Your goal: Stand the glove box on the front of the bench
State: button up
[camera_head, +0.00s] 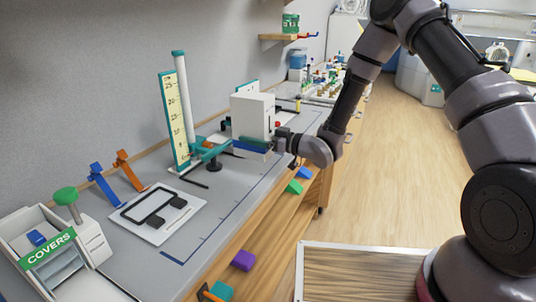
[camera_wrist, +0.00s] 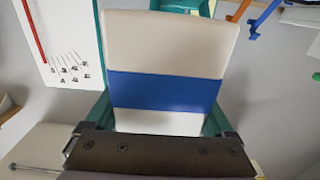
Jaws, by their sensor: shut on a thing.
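The glove box, white with a blue band, shows in the head view (camera_head: 252,113) over the far part of the bench (camera_head: 215,218), beside the scale stand. In the wrist view the glove box (camera_wrist: 165,45) fills the middle, its blue band crossing between my fingers. My gripper (camera_head: 278,144) is shut on the box from its right side in the head view; the wrist view shows the gripper (camera_wrist: 158,120) around its near part. The box looks upright in the head view. I cannot tell whether its underside touches the bench.
A teal stand with a yellow scale (camera_head: 176,118) rises left of the box. A white plate with black pads (camera_head: 157,212) and a covers bin (camera_head: 50,255) occupy the nearer bench. Orange and blue hooks (camera_head: 122,170) stand by the wall. A strip along the bench's front edge is clear.

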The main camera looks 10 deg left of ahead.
notch_tip(320, 180, down, 8)
jog(key=shift+d+r, duration=0.1)
dwell(0.4)
jog(key=o, duration=1.5)
jog(key=shift+f, duration=0.2)
